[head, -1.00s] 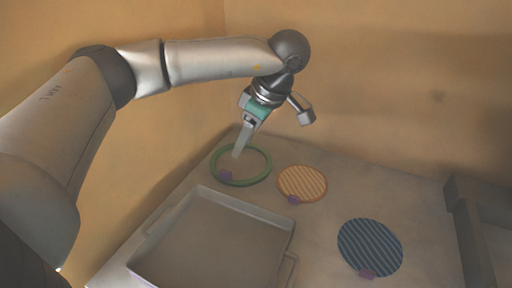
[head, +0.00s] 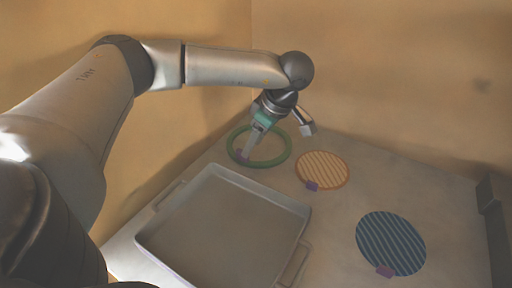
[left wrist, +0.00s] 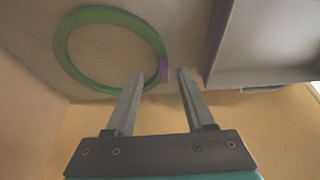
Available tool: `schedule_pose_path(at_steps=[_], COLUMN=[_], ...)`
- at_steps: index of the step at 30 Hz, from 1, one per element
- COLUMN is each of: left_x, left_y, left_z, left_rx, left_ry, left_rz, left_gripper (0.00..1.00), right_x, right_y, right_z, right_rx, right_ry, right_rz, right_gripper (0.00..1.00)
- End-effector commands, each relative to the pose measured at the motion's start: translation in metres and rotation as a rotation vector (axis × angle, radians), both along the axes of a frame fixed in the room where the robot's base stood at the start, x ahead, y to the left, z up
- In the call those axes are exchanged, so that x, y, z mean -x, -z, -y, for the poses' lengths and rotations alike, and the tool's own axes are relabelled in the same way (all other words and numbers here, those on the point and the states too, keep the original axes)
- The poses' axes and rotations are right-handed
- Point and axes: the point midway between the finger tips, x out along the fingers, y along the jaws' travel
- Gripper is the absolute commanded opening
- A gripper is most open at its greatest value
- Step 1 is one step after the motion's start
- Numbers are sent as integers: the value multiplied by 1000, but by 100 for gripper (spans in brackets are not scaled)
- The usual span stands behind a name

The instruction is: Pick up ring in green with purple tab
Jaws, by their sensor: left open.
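The green ring (head: 287,154) lies flat on the table at the back left, with its purple tab (head: 242,154) on its near left side. In the left wrist view the ring (left wrist: 75,18) is at the upper left, and its purple tab (left wrist: 164,68) shows just past the fingertips, between their lines. My left gripper (head: 246,156) is open and empty, its fingers pointing down at the tab; the left wrist view shows the two fingers (left wrist: 160,73) apart. I cannot tell whether they touch the tab. My right gripper is not in view.
A grey tray (head: 152,236) with handles stands in front of the ring. An orange striped disc (head: 323,168) and a blue striped disc (head: 391,242), each with a purple tab, lie to the right. Walls rise behind and left. Bare table lies between the discs.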

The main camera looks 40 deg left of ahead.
Motion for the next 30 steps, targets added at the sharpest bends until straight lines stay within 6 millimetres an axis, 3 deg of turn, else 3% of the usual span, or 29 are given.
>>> schedule_pose_path(at_steps=[15,26,30], left_x=[8,8,8], left_y=[42,46,46], left_z=[-19,-21,-21], left_rx=[0,0,0], left_ry=[-2,-1,-1], left_rz=[-1,-1,-1], left_gripper=[54,54,41], right_x=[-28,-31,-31], right_y=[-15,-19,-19], right_z=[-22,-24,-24], right_rx=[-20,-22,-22], right_ry=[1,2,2], right_rz=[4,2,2], right_gripper=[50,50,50])
